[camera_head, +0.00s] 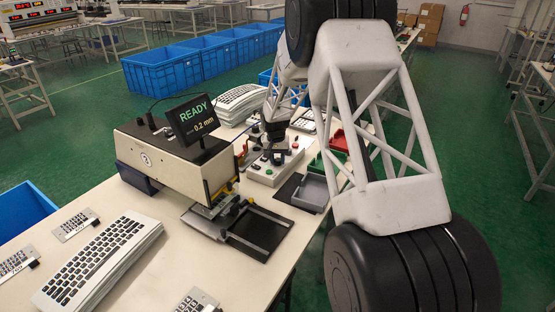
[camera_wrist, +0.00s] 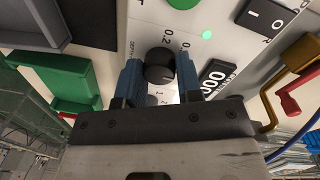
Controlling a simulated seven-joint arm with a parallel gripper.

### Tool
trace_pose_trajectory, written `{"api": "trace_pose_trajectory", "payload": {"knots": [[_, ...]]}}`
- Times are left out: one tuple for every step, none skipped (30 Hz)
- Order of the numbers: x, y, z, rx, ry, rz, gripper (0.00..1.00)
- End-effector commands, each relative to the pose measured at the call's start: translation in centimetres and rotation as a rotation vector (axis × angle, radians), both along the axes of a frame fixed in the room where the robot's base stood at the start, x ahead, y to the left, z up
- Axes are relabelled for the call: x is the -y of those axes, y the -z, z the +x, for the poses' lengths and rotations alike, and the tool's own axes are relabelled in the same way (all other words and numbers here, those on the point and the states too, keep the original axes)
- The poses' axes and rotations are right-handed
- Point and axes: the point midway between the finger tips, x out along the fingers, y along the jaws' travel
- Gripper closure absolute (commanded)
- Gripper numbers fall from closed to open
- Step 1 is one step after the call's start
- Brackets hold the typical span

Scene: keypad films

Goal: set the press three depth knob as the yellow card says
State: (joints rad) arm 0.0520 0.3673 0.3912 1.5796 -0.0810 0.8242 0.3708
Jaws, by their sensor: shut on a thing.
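In the wrist view, a round black depth knob (camera_wrist: 160,60) sits on a white control panel (camera_wrist: 215,45). Scale marks including "0.2" and part of the word DEPTH are printed around it. My gripper (camera_wrist: 159,72) is shut on the knob, one blue-padded finger on each side. Which mark the knob points at is not clear. In the head view, the control box (camera_head: 262,174) stands beside the press (camera_head: 170,160), and my gripper over it is small and partly hidden. The press display (camera_head: 193,117) reads READY and 0.2 mm. I cannot make out a yellow card.
Around the knob are a green button (camera_wrist: 183,3), a lit green lamp (camera_wrist: 207,34), a black counter (camera_wrist: 217,78), a black switch (camera_wrist: 266,15) and a red lever (camera_wrist: 298,92). A green bin (camera_wrist: 88,85) is at left. Keyboards (camera_head: 100,262) lie on the table.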

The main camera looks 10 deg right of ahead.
Motion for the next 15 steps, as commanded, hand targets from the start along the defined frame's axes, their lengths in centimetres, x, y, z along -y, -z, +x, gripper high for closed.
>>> {"api": "trace_pose_trajectory", "payload": {"knots": [[0.01, 0.07, -0.09, -0.003, 0.041, 0.0, 0.91], [0.0, 0.08, -0.09, -0.003, 0.07, 0.0, 0.91], [0.01, 0.1, -0.09, -0.003, 0.107, 0.0, 0.91], [0.01, 0.1, -0.1, -0.003, 0.136, 0.0, 0.91], [0.01, 0.11, -0.1, -0.003, 0.165, 0.0, 0.91], [0.01, 0.1, -0.09, -0.003, 0.203, 0.0, 0.91], [0.01, 0.09, -0.08, -0.003, 0.232, 0.0, 0.91], [0.01, 0.08, -0.07, -0.002, 0.26, 0.0, 0.91], [0.01, 0.08, -0.06, -0.003, 0.298, 0.0, 0.91], [0.02, 0.08, -0.05, -0.002, 0.326, 0.0, 0.91], [0.02, 0.09, -0.05, -0.002, 0.355, -0.001, 0.91], [0.02, 0.1, -0.04, -0.003, 0.391, -0.001, 0.91], [0.02, 0.11, -0.04, -0.003, 0.418, -0.001, 0.91], [0.02, 0.12, -0.04, -0.004, 0.444, -0.001, 0.91], [0.02, 0.13, -0.05, -0.004, 0.478, -0.001, 0.91]]}}
